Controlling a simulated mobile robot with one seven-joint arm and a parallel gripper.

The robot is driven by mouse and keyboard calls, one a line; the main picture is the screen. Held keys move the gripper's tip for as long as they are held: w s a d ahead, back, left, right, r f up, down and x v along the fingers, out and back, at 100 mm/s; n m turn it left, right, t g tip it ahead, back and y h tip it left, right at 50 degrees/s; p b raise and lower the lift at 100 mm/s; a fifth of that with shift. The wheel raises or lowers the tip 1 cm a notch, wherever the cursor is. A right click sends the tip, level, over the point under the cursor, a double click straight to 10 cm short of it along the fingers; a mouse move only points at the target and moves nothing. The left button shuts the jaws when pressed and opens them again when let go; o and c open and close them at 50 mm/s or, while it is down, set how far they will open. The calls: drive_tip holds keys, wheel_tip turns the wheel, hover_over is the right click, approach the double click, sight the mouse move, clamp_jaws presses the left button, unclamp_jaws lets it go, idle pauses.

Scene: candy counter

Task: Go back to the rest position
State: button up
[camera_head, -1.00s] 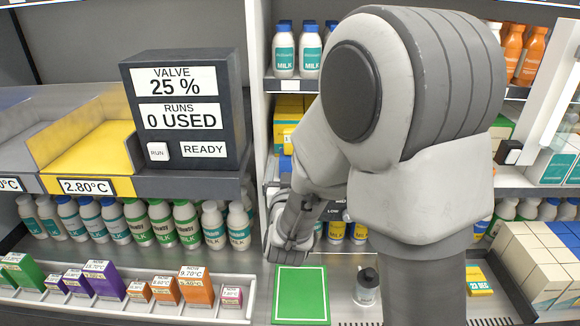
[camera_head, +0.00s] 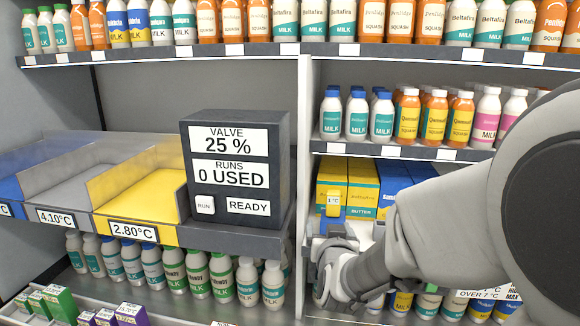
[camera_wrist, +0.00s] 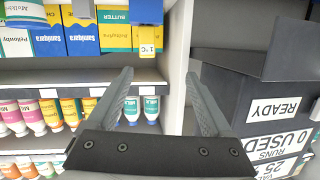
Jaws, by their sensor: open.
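My gripper (camera_wrist: 158,76) is open in the wrist view, with its two dark fingers apart and nothing between them. In the head view my gripper (camera_head: 328,256) is raised in front of the shelf post, just right of the dark valve box (camera_head: 236,172). My arm crosses the right side of the head view and hides part of the shelves. The wrist view is upside down; the valve box (camera_wrist: 262,95) stands to the right there, apart from the fingers.
The valve box reads 25 %, 0 USED and READY, with a white RUN button (camera_head: 205,205). A yellow bin (camera_head: 140,202) labelled 2.80°C is to its left. Butter boxes (camera_head: 362,185) stand behind my gripper. Shelves of bottles fill the back.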

drive_tip(key=s+d+r+n+g+y, duration=0.15)
drive_tip(key=s+g, duration=0.35)
drive_tip(key=s, duration=0.8)
drive_tip(key=s+d+g+h, duration=0.1)
drive_tip(key=s+d+g, duration=0.25)
drive_tip(key=s, duration=1.05)
wheel_tip(320, 180, up, 16)
drive_tip(key=g+p, duration=0.1)
drive_tip(key=p, duration=1.5)
drive_tip(key=shift+s+a, duration=0.2)
drive_tip(key=shift+d, duration=0.1)
